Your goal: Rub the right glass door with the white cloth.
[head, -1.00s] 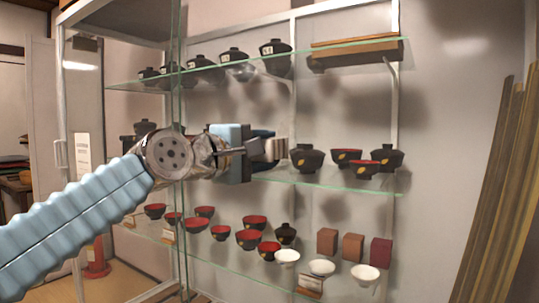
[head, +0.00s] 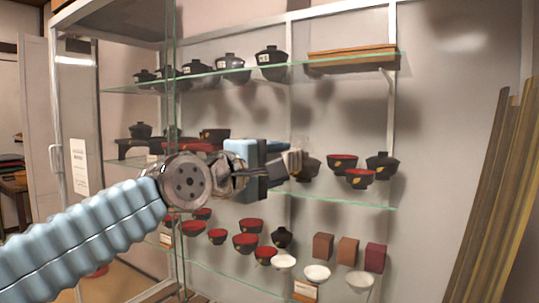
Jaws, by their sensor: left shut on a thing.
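My left gripper (head: 280,166) reaches in from the left in front of the cabinet's middle shelf. It is shut on a small pale, greyish piece (head: 294,159) at its fingertips, which looks like the white cloth. Most of the cloth is hidden by the fingers. A greenish upright glass edge (head: 173,110) stands left of the gripper. The right glass door's clear pane is hard to make out against the shelves, and I cannot tell whether the cloth touches it. My right gripper is not in view.
Glass shelves hold black lidded bowls (head: 270,57), red-lined bowls (head: 246,243), white cups (head: 317,273) and small reddish boxes (head: 348,250). A framed door with a handle (head: 55,158) is at the left. Wooden poles (head: 492,200) lean at the right.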

